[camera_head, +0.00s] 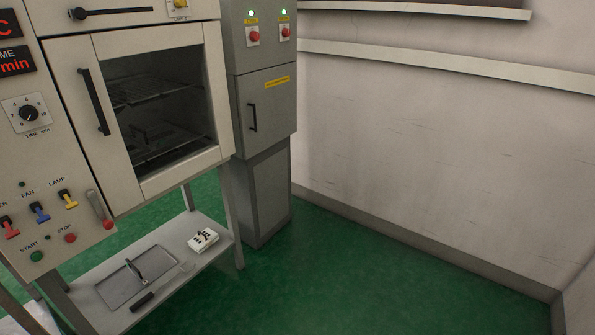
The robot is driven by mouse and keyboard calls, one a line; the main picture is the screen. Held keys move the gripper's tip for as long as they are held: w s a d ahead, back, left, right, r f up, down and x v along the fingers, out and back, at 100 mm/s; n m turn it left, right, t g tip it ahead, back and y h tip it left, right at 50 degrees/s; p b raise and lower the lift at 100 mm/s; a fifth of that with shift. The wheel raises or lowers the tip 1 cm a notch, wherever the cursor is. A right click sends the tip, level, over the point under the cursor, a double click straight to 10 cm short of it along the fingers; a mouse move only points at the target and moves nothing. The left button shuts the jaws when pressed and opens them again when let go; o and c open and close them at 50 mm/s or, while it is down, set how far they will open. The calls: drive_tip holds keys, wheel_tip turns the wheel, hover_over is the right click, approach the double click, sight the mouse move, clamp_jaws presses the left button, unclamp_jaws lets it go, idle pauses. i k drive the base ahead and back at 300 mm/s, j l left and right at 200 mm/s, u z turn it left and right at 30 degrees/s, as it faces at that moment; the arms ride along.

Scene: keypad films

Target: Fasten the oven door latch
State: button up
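The oven door (207,85) is a cream frame around a dark window, with a black bar handle (94,101) on its left side. It looks flush with the oven front. Wire racks (150,90) show through the window. A grey lever with a red end (99,208) sits on the panel just beyond the door's lower left corner; I cannot tell for sure that it is the latch. A small yellow fitting (180,4) on a pale plate shows at the top edge, above the door. My gripper is not in view.
The control panel at left has a timer dial (28,113) and coloured switches (39,211). A shelf (207,221) below holds a tray (122,286) and a small white block (203,240). A grey cabinet (267,108) stands right of the oven. Green floor (350,280) is clear at right.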

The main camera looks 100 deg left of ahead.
sight(92, 195)
drive_tip(key=u, duration=3.75)
drive_tip(key=l+u, duration=0.3)
drive_tip(key=l, duration=0.25)
